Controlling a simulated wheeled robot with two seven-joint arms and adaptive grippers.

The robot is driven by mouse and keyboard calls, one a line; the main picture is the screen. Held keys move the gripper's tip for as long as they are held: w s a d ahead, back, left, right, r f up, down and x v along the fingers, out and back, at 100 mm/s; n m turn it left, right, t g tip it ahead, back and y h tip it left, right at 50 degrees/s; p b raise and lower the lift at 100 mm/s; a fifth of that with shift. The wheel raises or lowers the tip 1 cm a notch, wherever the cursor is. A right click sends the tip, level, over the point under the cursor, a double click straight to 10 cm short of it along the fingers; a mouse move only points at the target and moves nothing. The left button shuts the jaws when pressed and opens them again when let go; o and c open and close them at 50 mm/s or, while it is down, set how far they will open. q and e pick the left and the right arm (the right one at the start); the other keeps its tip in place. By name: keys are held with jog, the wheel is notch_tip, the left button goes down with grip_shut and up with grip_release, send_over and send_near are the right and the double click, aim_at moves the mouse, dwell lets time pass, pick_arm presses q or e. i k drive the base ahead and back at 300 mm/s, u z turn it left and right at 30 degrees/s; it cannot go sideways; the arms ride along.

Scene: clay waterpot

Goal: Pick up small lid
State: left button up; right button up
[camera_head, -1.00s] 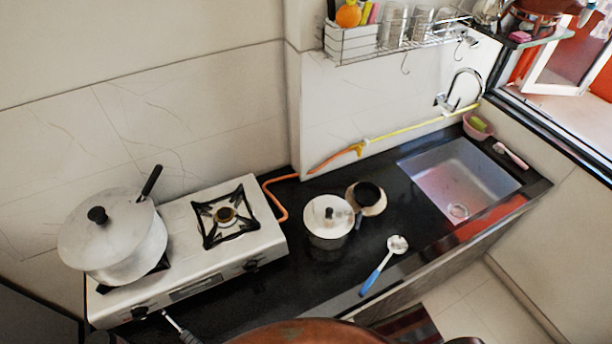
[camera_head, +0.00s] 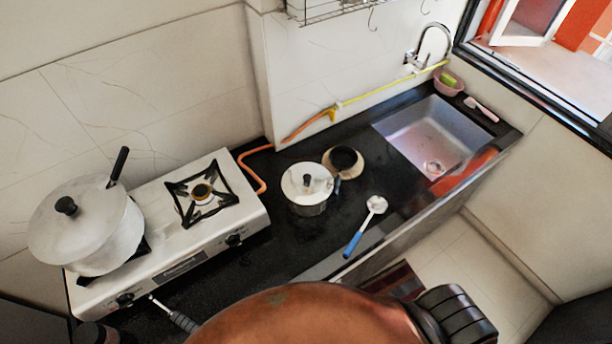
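The small lid (camera_head: 306,181) is a pale metal disc with a black knob. It sits on the small pot (camera_head: 308,207), which stands on the black counter to the right of the stove. No gripper fingers show in the view, and nothing touches the lid. A black ribbed part at the bottom right may belong to my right arm; its gripper cannot be made out.
A large lidded pot (camera_head: 95,240) stands on the left of the stove (camera_head: 215,232). A rounded brown clay surface (camera_head: 300,318) fills the bottom middle. The sink (camera_head: 420,125) is at right.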

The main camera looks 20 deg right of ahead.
aim_at(307, 184)
jog(key=u, duration=1.15)
jog(key=k, duration=1.6)
jog(key=z, duration=0.45)
jog(key=i, duration=0.5)
jog(key=u, duration=0.05)
